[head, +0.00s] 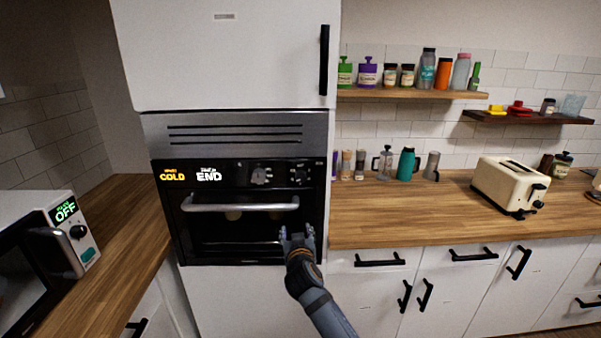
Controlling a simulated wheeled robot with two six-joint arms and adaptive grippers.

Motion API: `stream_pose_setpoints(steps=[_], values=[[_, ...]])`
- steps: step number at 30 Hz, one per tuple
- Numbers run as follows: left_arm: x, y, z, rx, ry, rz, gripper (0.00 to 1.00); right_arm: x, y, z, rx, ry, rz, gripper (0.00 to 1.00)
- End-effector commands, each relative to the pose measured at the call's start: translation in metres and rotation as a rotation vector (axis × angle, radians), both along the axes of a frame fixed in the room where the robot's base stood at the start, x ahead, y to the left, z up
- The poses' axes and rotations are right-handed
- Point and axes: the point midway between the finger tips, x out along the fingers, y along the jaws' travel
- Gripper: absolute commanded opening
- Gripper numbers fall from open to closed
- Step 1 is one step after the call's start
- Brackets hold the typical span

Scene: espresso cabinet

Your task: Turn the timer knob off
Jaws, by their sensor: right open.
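A black oven front (240,218) is built into the tall white cabinet. Its top control panel carries a large round dial (260,174) and a smaller knob (298,174) at the right. Bright text on the panel's left reads COLD and END; I cannot tell for sure which control is the timer knob. My right gripper (297,236) is open and empty. It is in front of the oven door's lower right part, below the knobs and the door handle. My left gripper is not in view.
The silver door handle (240,205) crosses the oven below the panel. At the left a microwave (75,225) shows OFF. At the right, a wooden counter (400,228) holds bottles, a teal jug (407,163) and a cream toaster (507,187). Two shelves hang above.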

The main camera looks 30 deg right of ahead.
Motion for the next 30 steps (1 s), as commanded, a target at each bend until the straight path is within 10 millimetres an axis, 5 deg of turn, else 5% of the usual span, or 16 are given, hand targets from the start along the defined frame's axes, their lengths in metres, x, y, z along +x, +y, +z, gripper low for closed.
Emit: stream_pose_setpoints(steps=[1, 3, 7, 14, 30], values=[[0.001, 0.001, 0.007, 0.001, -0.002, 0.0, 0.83, -0.004, -0.001, 0.044, 0.003, -0.073, -0.021, 0.56], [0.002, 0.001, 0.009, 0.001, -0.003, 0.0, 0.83, -0.013, -0.003, 0.086, 0.01, -0.154, -0.047, 0.56], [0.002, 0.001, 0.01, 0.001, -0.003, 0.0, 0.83, -0.023, -0.004, 0.123, 0.02, -0.229, -0.072, 0.56], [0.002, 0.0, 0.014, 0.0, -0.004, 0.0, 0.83, -0.017, -0.009, 0.128, 0.019, -0.237, -0.075, 0.56], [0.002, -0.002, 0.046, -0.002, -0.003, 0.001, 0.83, 0.062, -0.057, 0.127, 0.021, -0.236, -0.072, 0.56]])
